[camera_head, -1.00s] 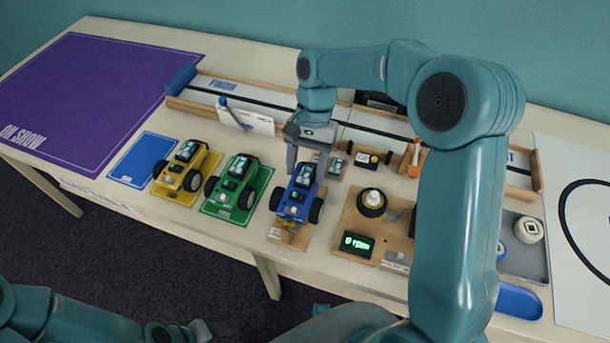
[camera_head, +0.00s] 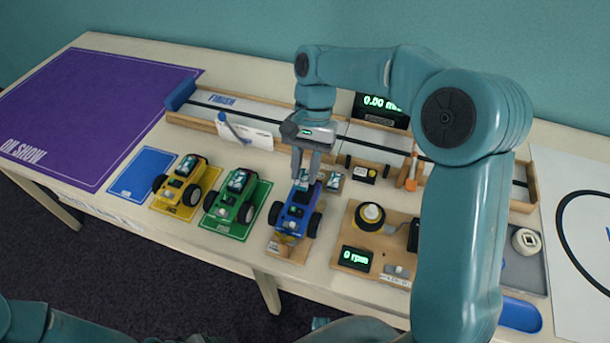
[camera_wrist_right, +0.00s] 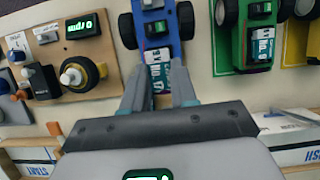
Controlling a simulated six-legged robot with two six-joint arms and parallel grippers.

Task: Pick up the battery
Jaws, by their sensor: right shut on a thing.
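The battery (camera_wrist_right: 161,84) is a small block with a teal and white label. It stands between the fingers of my right gripper (camera_wrist_right: 161,76) in the right wrist view, at the end of the blue car (camera_wrist_right: 158,28). In the head view, my right gripper (camera_head: 304,178) reaches down from above and is shut on the battery at the rear of the blue car (camera_head: 295,213). The fingers partly hide the battery there, and I cannot tell if it is clear of the car. My left gripper is out of view.
A yellow car (camera_head: 180,184) and a green car (camera_head: 234,197) stand to the left. A board with a wheel (camera_head: 370,214) and an rpm display (camera_head: 355,258) is to the right. A track with wooden rails (camera_head: 270,108) runs behind. The purple mat (camera_head: 90,100) is clear.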

